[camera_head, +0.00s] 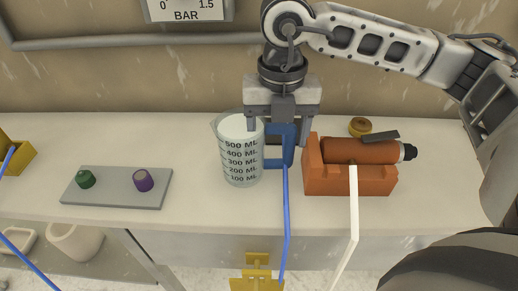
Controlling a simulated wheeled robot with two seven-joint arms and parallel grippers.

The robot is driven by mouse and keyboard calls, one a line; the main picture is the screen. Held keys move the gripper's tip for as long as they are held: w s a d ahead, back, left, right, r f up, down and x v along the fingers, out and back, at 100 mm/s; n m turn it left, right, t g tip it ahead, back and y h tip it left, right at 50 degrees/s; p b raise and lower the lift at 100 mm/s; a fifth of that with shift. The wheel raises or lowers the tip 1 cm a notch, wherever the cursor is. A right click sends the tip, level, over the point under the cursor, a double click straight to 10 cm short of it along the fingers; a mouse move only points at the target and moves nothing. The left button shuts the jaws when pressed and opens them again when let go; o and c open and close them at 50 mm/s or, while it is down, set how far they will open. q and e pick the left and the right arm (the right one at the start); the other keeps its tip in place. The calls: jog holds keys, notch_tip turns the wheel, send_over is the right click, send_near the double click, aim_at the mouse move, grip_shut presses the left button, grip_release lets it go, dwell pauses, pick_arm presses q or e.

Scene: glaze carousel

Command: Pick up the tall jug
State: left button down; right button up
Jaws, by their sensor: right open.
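The tall jug (240,160) is a clear measuring jug with black ML markings and a blue handle (290,146) on its right side. It stands upright on the pale counter. My right gripper (280,122) comes down from above over the handle, with its fingers spread apart. One finger is near the jug's rim and the other is to the right of the handle. Whether either finger touches the jug is unclear. My left gripper is not in view.
An orange cradle (350,182) holding an orange cylinder (358,150) stands close to the right of the handle. A grey tray (115,188) with a green knob (85,179) and a purple knob (144,180) lies left. The counter between tray and jug is clear.

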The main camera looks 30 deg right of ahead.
jog(key=shift+f, duration=0.35)
jog(key=shift+r, duration=0.1)
grip_shut()
jog(key=shift+r, duration=0.25)
jog(key=shift+w+r, duration=0.1)
jog(key=shift+r, duration=0.85)
jog(key=s+d+r, duration=0.3)
jog(key=s+r, duration=0.7)
jog(key=s, duration=0.3)
jog(key=shift+s+r+p, duration=0.25)
jog(key=shift+s+p, duration=0.05)
jog(key=shift+p, duration=0.05)
jog(key=shift+s, duration=0.1)
